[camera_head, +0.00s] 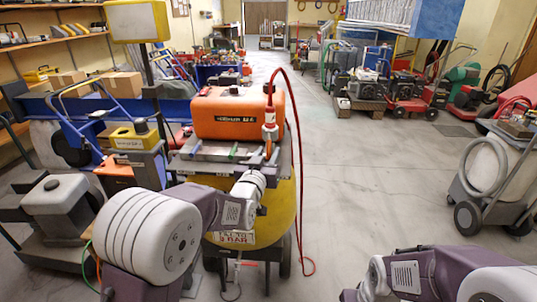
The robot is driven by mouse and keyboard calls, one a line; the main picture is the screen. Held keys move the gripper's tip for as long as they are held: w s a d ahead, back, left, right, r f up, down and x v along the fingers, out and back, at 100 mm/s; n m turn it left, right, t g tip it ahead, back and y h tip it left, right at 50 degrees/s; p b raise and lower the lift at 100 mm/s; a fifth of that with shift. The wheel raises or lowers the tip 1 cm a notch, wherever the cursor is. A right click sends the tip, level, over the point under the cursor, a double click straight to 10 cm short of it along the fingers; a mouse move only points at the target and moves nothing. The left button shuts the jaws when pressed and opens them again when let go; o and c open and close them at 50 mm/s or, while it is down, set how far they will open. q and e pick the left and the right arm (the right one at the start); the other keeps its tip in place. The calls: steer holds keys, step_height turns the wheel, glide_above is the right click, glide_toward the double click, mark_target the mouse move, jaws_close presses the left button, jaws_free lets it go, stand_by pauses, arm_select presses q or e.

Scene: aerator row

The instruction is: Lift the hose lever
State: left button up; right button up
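A red-and-white hose fitting (269,122) stands upright at the right front of an orange machine (238,112). A red hose (292,100) arches up from its top and hangs down on the right to the floor. I cannot make out a separate lever on it. My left arm reaches in from the lower left, and its white wrist is in front of the yellow tank below the machine. My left gripper (268,165) is small and dark just under the fitting; its fingers and any contact are unclear. My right arm is low at the right, its gripper not visible.
The orange machine sits on a grey top over a yellow tank (275,212) on wheels. A blue hand truck (90,125) and a grey machine (55,195) crowd the left. A wheeled drum (485,165) stands at right. The floor between (365,190) is clear.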

arm_select(q)
steer(key=shift+w+d, duration=0.1)
steer(key=shift+w, duration=0.4)
jaws_close()
stand_by(1.1)
